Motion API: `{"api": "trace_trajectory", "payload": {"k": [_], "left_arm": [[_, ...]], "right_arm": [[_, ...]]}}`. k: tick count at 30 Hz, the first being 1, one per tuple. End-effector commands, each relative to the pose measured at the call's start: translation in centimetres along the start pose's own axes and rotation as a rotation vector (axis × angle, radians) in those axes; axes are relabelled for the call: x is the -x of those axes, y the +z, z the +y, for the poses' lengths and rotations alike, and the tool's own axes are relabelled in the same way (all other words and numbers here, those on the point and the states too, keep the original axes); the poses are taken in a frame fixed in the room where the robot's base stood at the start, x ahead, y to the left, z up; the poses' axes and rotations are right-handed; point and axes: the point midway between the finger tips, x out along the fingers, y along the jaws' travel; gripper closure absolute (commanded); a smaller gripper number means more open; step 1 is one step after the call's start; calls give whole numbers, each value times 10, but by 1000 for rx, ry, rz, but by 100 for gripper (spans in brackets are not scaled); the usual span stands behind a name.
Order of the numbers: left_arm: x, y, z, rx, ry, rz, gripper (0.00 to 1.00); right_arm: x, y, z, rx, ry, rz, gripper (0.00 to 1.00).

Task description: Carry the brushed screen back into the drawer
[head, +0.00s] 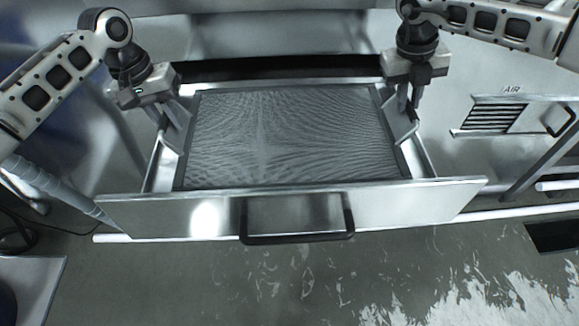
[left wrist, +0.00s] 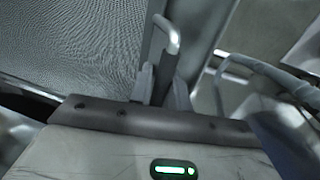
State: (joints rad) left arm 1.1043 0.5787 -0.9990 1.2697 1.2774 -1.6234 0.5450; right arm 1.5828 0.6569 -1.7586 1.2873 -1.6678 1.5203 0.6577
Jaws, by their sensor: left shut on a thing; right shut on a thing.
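The screen (head: 290,135) is a dark grey mesh panel in a thin frame. It lies roughly level within the outline of the open drawer (head: 400,205); I cannot tell whether it rests on the drawer floor. My left gripper (head: 178,122) is shut at the screen's left side, and my right gripper (head: 405,118) is shut at its right side. In the left wrist view, the mesh (left wrist: 75,40) fills the upper left, and the left gripper (left wrist: 163,85) is closed by a bent light metal handle (left wrist: 165,30) at the frame's edge.
The drawer front carries a dark bar handle (head: 297,238). A vent marked AIR (head: 495,118) is on the machine's face at the right. A ribbed hose (head: 55,188) runs at the left. The floor (head: 250,285) in front is wet or stained.

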Motion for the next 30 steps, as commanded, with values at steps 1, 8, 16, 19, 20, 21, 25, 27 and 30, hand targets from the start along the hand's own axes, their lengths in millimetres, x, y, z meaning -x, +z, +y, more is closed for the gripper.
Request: {"api": "trace_trajectory", "payload": {"k": [1, 8, 16, 19, 20, 21, 25, 27, 30], "left_arm": [[-13, 0, 0, -6, 2, 0, 100], [-16, 0, 0, -6, 2, 1, 100], [-16, 0, 0, -6, 2, 0, 100], [-18, 0, -1, -6, 2, 0, 100], [-19, 0, -1, -6, 2, 0, 100], [-20, 0, -1, -6, 2, 0, 100], [-26, 0, -2, -6, 2, 0, 100], [-30, 0, -3, -6, 2, 0, 100], [-37, 0, -4, -6, 2, 0, 100]], "right_arm": [[-9, 1, 6, 5, 9, -7, 100], [-13, 1, 7, 5, 9, -7, 100], [-12, 1, 7, 5, 9, -7, 100], [-14, 1, 7, 5, 9, -7, 100], [-15, 1, 8, 5, 9, -7, 100], [-16, 1, 8, 5, 9, -7, 100], [-22, 1, 9, 5, 9, -7, 100], [-27, 1, 10, 5, 9, -7, 100], [-34, 1, 11, 5, 9, -7, 100]]}}
